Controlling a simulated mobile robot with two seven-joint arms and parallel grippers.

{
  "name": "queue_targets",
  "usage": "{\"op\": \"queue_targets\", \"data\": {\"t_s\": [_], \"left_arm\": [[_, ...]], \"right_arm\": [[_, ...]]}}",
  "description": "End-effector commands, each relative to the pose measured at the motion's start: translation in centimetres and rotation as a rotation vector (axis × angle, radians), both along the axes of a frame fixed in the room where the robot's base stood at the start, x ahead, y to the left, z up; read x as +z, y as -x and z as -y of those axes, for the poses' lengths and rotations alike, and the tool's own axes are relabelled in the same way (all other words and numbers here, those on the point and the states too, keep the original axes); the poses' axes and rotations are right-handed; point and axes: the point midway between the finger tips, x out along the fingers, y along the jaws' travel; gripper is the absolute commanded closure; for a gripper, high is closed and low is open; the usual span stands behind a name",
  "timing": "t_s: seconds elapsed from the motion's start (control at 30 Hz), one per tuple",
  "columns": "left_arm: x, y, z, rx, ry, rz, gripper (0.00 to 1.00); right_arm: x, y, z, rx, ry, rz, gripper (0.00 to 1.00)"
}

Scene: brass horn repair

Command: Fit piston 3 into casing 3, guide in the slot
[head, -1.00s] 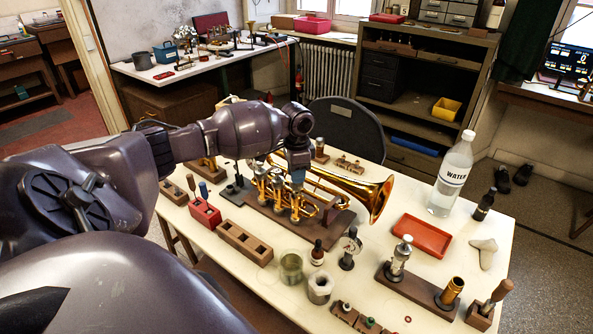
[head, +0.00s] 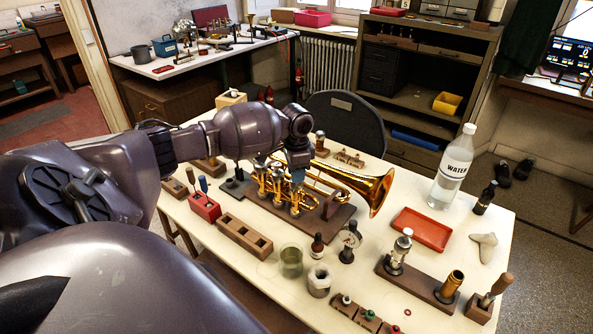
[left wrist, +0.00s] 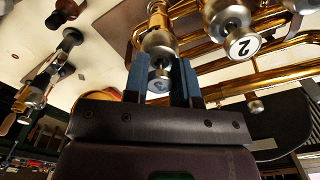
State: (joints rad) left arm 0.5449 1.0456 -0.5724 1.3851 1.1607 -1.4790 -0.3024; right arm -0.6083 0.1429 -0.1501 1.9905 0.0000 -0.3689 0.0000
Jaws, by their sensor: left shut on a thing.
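The brass trumpet (head: 372,190) lies on its dark wooden stand on the white table, its bell to the right. My left gripper (left wrist: 161,82) is over its valves, with blue fingers shut on the round top of a piston, which I take for piston 3 (left wrist: 158,43). Its number is partly hidden between the fingers. Its silver cap lines up with a gold casing (left wrist: 158,16). The guide and slot are hidden, so I cannot tell how they meet. A neighbouring valve button marked 2 (left wrist: 243,46) stands beside it. My right gripper is not in view.
A wooden block with square holes (head: 244,236), a glass jar (head: 291,262) and small bottles stand in front of the trumpet. A red tray (head: 421,229), a water bottle (head: 452,168) and a wooden base with a silver part (head: 402,250) stand to the right.

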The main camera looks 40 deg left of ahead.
Motion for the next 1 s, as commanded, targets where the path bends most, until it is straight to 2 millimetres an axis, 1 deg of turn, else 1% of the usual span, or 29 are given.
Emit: {"op": "queue_targets", "data": {"t_s": [0.27, 0.3, 0.4, 0.47, 0.77, 0.87, 1.0], "left_arm": [[-0.7, 0.0, 0.0, 0.000, 0.000, 0.000, 1.00], [-0.6, 0.0, 0.0, 0.000, 0.001, 0.001, 0.69], [-0.6, 0.0, 0.0, 0.000, 0.001, 0.001, 0.53], [-0.6, 0.0, 0.0, 0.000, 0.001, 0.001, 0.45], [-0.5, 0.0, 0.0, 0.000, 0.000, 0.000, 0.45], [0.2, 0.0, 0.0, 0.000, 0.000, 0.001, 0.45], [2.3, 0.0, 0.0, -0.002, -0.001, 0.003, 0.45]], "right_arm": [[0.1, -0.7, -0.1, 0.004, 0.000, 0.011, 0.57], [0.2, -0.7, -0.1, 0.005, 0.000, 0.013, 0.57], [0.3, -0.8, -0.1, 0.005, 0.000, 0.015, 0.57], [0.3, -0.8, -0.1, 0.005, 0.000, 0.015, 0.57], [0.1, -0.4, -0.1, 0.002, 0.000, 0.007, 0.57], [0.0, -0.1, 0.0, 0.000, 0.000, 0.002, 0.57], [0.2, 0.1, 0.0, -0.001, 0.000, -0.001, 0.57]]}}
